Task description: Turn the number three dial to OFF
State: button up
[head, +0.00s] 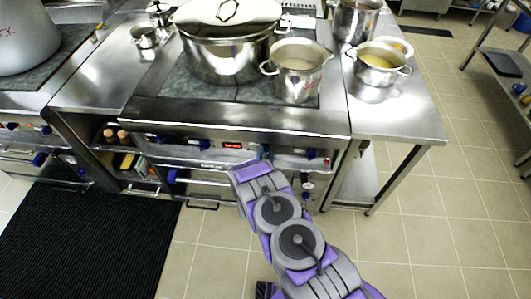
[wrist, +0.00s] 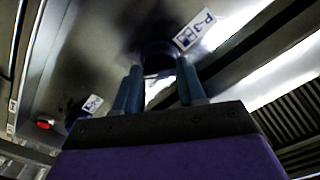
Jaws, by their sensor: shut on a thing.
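In the wrist view a dark round dial (wrist: 157,56) sits on the steel panel beside a white label (wrist: 194,28) reading P-3. My gripper (wrist: 158,80) has its two blue-grey fingers on either side of this dial, shut on it. The dial's pointer and marks are too dark to read. In the head view my purple and grey arm (head: 262,178) reaches to the stove's front panel (head: 180,141).
A second label (wrist: 92,103) and a red light or button (wrist: 45,123) show on the panel in the wrist view. On the stove top stand a large lidded stockpot (head: 225,60) and a smaller pot (head: 299,75). A black mat (head: 85,240) lies on the tiled floor.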

jog(key=n, duration=0.8)
jog(key=n+p, duration=0.1)
jog(key=n, duration=0.7)
jog(key=n+p, duration=0.1)
jog(key=n, duration=0.8)
jog(key=shift+s+f, duration=0.15)
jog(key=shift+f, duration=0.15)
jog(key=shift+n, duration=0.3)
jog(key=o, duration=0.7)
jog(key=shift+a, duration=0.1)
jog(key=shift+o, duration=1.8)
jog(key=shift+a+r, duration=0.1)
